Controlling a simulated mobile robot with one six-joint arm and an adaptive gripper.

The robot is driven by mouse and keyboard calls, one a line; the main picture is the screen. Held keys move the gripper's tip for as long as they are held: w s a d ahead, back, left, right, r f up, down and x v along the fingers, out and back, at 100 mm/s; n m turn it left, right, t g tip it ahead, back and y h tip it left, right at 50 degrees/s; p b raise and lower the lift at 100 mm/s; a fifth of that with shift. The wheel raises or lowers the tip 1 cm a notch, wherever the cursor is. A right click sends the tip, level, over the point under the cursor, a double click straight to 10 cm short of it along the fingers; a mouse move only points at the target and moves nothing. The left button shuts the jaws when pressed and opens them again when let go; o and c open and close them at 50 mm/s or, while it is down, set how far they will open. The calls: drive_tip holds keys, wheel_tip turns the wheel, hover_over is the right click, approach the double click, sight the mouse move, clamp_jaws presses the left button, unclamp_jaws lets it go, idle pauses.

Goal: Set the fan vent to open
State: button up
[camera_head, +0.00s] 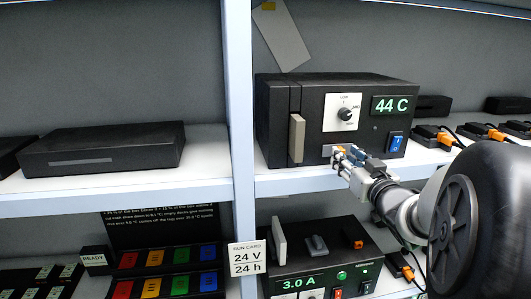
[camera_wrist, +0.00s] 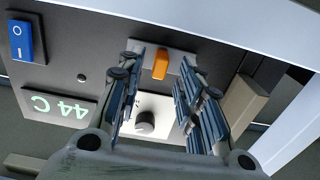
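The black unit (camera_head: 285,92) with a green "44 C" display (camera_head: 391,105) stands on the upper right shelf. An orange slider tab (camera_wrist: 160,66) sits on a pale plate (camera_wrist: 143,50) low on its front. I cannot read any vent label, so I cannot tell whether this tab is the fan vent control. My gripper (camera_head: 341,155) is in front of the unit's lower front; it covers much of the plate in the head view. In the wrist view my gripper (camera_wrist: 161,68) is open, with one finger on each side of the tab and gaps between. Contact with the plate cannot be told.
A round black knob (camera_head: 345,114) is above the plate, a blue rocker switch (camera_head: 396,143) to the right. A beige handle (camera_head: 296,138) sticks out at the left. A white shelf post (camera_head: 238,100) stands left. Another unit (camera_head: 320,257) is below.

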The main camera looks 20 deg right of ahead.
drive_tip(key=shift+x, duration=1.1)
drive_tip(key=shift+c, duration=0.5)
clamp_jaws()
